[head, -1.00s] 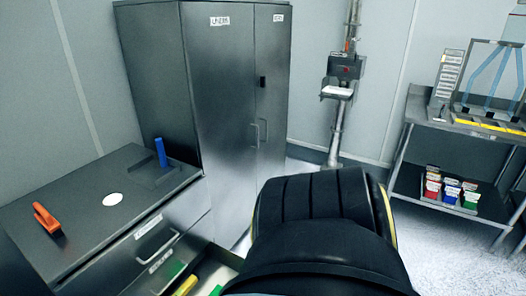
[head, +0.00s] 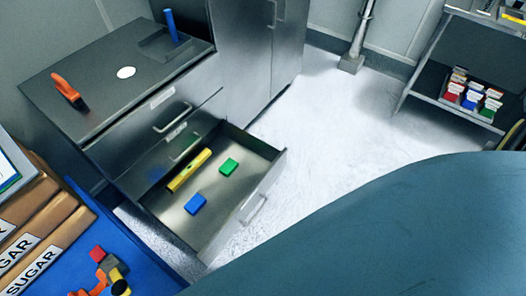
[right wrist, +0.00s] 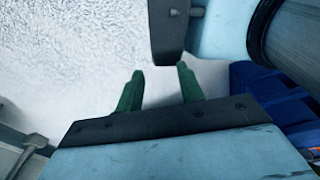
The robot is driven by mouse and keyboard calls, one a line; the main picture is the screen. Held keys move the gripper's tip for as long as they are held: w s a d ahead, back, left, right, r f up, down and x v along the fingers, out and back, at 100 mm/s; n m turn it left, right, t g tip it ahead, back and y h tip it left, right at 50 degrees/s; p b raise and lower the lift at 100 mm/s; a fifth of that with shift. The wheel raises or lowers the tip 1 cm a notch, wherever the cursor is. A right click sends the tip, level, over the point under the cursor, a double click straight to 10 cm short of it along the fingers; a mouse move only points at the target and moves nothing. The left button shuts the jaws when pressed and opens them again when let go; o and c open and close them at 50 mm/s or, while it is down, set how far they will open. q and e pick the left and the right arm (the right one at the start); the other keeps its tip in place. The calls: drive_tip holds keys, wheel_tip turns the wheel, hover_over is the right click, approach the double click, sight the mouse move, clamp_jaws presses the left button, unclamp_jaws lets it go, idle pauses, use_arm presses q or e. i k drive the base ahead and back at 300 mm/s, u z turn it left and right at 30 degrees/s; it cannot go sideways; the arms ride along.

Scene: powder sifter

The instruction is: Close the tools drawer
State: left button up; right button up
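The bottom drawer (head: 224,190) of the grey cabinet is pulled well out in the head view. It holds a yellow level (head: 189,170), a green block (head: 228,167) and a blue block (head: 195,204). Its bar handle (head: 253,208) is on the front face. My right gripper (right wrist: 160,76) shows in the right wrist view with its two green fingers apart and nothing between them, over the pale floor. A metal handle (right wrist: 36,142) and grey panel edges lie at that view's lower left, apart from the fingers. Neither gripper shows in the head view.
An orange-handled tool (head: 68,91) and a blue tool (head: 171,25) are on the cabinet top (head: 110,95). A blue surface (head: 140,258) with sugar boxes (head: 40,250) stands at left. A shelf (head: 445,100) is at upper right. Floor (head: 350,130) beyond the drawer is clear.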

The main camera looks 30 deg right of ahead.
sight(231, 199)
drive_tip(key=k, duration=0.25)
drive_tip(key=u, duration=1)
drive_tip(key=k, duration=0.7)
drive_tip(key=z, duration=0.4)
drive_tip(key=i, duration=0.5)
